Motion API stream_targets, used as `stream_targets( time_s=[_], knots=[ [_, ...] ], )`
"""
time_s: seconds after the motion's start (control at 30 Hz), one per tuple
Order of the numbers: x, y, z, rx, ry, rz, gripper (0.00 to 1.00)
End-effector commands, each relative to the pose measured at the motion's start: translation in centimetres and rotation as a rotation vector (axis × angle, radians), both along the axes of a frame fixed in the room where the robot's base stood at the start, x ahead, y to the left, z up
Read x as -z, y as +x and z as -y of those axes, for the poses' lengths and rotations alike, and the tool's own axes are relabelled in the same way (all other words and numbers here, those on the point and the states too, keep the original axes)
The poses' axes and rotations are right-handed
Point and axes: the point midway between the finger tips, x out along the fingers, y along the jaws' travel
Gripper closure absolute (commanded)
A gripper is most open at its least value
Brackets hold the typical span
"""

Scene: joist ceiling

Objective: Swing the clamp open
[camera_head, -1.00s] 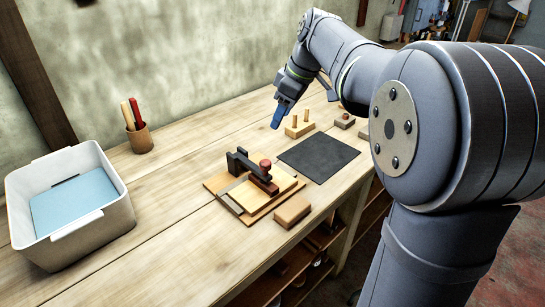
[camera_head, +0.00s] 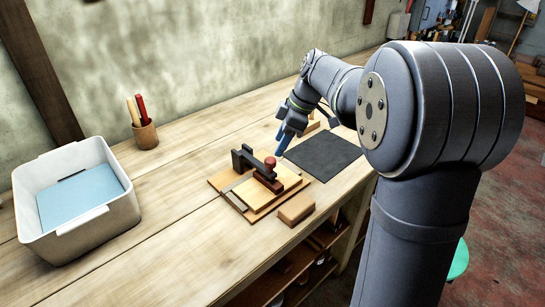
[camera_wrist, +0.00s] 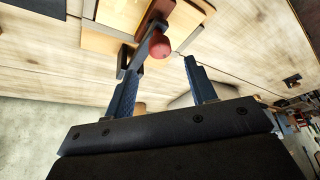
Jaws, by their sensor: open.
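The clamp (camera_head: 248,164) is a dark bar on a wooden base board (camera_head: 236,198), with a red knob (camera_head: 270,162) on its right end. The bar lies across a light wooden block and a dark red-brown pad is under the knob. My gripper (camera_head: 280,153) is just right of and behind the knob in the head view. In the wrist view, my gripper (camera_wrist: 160,75) is open, with one blue finger on each side. The red knob (camera_wrist: 159,46) shows beyond the fingertips, roughly between them. I cannot tell whether a finger touches it.
A small wooden block (camera_head: 296,207) lies in front of the base board. A dark mat (camera_head: 322,152) lies to the right, under my arm. A white bin (camera_head: 118,212) and a cup of tools (camera_head: 144,136) stand to the left. The bench between is clear.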

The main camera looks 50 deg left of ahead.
Motion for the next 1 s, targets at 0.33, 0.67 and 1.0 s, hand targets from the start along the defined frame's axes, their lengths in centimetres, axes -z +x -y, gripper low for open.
stream_targets(
  time_s=[0.33, 0.67, 1.0],
  knots=[
    [5.2, -1.6, -1.5, 0.000, -0.001, -0.001, 0.49],
    [5.9, -1.8, -1.7, 0.000, 0.000, 0.000, 0.49],
    [5.9, -1.7, -1.7, 0.000, 0.000, 0.000, 1.00]
  ],
)
